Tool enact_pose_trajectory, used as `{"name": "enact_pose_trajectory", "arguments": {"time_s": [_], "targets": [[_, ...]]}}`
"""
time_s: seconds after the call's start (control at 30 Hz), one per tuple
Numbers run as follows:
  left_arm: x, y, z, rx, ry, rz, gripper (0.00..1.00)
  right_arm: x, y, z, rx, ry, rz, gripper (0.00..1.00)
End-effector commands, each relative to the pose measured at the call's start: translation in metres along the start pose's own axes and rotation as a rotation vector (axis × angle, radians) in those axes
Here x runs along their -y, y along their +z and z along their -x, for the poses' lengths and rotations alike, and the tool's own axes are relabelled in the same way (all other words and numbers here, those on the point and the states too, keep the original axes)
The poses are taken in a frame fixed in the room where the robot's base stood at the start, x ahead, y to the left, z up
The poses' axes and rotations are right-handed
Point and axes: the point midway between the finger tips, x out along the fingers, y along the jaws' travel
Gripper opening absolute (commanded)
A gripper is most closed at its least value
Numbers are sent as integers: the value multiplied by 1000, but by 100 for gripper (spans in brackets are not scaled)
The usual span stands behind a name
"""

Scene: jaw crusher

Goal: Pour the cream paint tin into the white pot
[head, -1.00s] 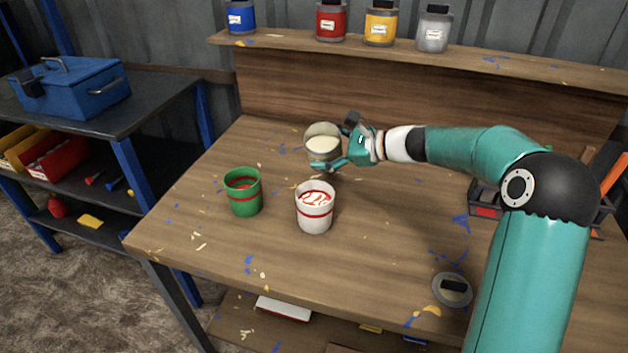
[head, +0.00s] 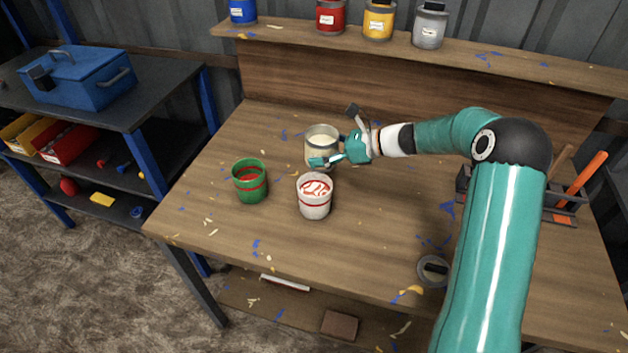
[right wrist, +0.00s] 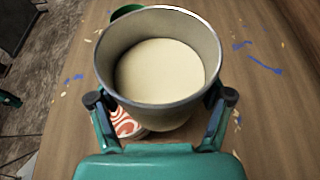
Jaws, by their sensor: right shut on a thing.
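The cream paint tin (head: 321,134) is a grey metal tin with cream paint inside. It stands nearly upright behind the white pot in the head view. My right gripper (head: 328,160) is shut on it from the right. The right wrist view shows the tin (right wrist: 160,103) between both fingers, with a broad cream surface inside. I cannot tell whether its base touches the bench. The white pot (head: 314,205) has a red band and stands upright in front of the tin. Red and white swirls show inside it. My left gripper is not in view.
A green pot (head: 250,187) with red inside stands left of the white pot. A round lid (head: 432,270) lies at the front right, near my right arm. A tool holder (head: 565,208) is at the right. Several tins line the back shelf (head: 480,58).

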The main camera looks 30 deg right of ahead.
Motion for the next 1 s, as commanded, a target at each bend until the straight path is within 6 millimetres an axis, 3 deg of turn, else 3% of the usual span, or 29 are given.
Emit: {"name": "enact_pose_trajectory", "arguments": {"time_s": [0.17,0.63,1.0], "targets": [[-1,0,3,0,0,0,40,0,5,2,2,-2,3,18],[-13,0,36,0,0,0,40,0,45,19,2,-2,5,18],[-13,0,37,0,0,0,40,0,48,20,1,-2,4,18]]}}
